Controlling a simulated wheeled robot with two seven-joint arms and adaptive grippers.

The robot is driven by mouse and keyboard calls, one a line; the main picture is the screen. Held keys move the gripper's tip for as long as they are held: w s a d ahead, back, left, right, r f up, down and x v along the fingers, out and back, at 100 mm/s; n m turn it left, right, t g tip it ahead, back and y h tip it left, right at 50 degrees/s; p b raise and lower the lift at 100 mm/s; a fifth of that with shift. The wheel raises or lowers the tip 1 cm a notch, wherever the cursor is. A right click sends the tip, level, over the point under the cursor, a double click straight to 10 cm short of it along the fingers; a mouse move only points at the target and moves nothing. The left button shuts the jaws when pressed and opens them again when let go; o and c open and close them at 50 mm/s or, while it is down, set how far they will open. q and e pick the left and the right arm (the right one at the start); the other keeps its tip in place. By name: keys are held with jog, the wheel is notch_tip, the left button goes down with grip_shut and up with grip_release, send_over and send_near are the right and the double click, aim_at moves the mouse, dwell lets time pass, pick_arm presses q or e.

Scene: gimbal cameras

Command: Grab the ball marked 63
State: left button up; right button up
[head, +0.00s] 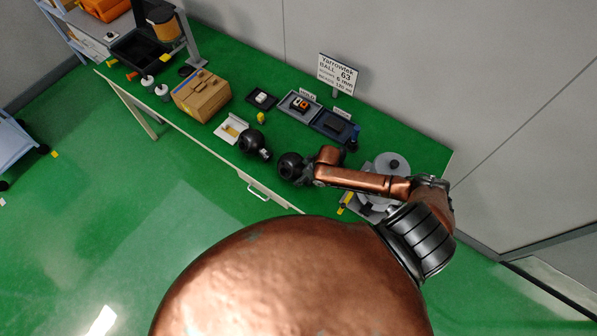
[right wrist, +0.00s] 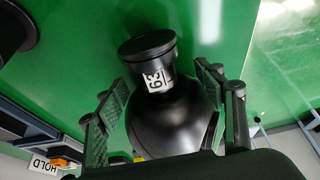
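The black ball marked 63 (right wrist: 185,120) has a white label reading 63 on its neck and a round flat cap. My right gripper (right wrist: 165,105) is open, with one finger on each side of the ball. A sliver of green shows between the left-hand finger and the ball; contact on the other side is unclear. In the head view the ball (head: 290,166) is on the green-topped table, just left of my right wrist, which hides most of the gripper (head: 308,175). A second black ball (head: 250,140) stands to its left, its number unreadable. My left gripper is out of view.
A sign (head: 338,74) naming ball 63 stands at the table's back. A round grey device (head: 387,170) sits right, near my forearm.

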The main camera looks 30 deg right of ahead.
jog(key=shift+w+r, duration=0.1)
grip_shut()
dwell(0.5)
